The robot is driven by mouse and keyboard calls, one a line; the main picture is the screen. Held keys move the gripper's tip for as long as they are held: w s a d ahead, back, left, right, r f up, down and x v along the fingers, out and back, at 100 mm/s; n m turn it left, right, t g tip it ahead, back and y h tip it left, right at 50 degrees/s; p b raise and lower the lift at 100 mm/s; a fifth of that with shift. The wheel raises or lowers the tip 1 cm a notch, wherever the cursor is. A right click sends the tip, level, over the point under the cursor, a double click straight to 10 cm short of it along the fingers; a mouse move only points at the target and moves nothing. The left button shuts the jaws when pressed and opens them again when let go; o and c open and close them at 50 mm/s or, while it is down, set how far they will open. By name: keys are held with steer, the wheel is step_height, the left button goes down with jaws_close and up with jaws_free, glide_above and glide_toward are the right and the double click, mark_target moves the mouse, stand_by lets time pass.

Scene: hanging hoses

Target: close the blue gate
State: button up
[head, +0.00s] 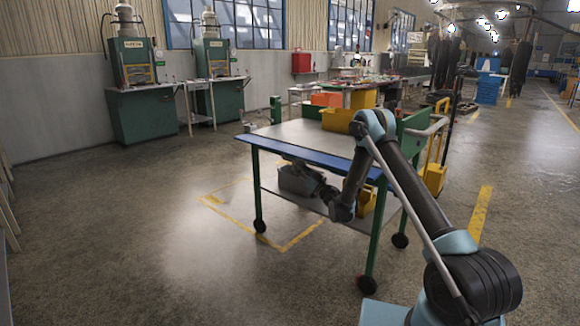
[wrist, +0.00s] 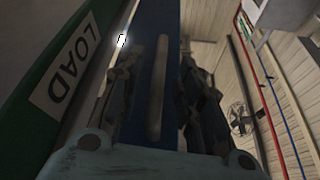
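The blue gate appears to be the long blue bar (head: 318,155) along the near edge of the cart's top. In the head view my gripper (head: 291,161) is just under the bar's left half, pointing up, partly hidden by the bar. A green panel with a white LOAD label (wrist: 66,77) is left of the fingers.
The wheeled cart's grey top (head: 300,132) carries yellow and orange bins (head: 337,119) at the back. Its green legs (head: 379,235) and lower shelf (head: 310,202) surround my wrist. Open floor (head: 150,240) lies left. Green machines (head: 145,100) stand by the wall.

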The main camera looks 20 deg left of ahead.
steer(key=shift+x, duration=2)
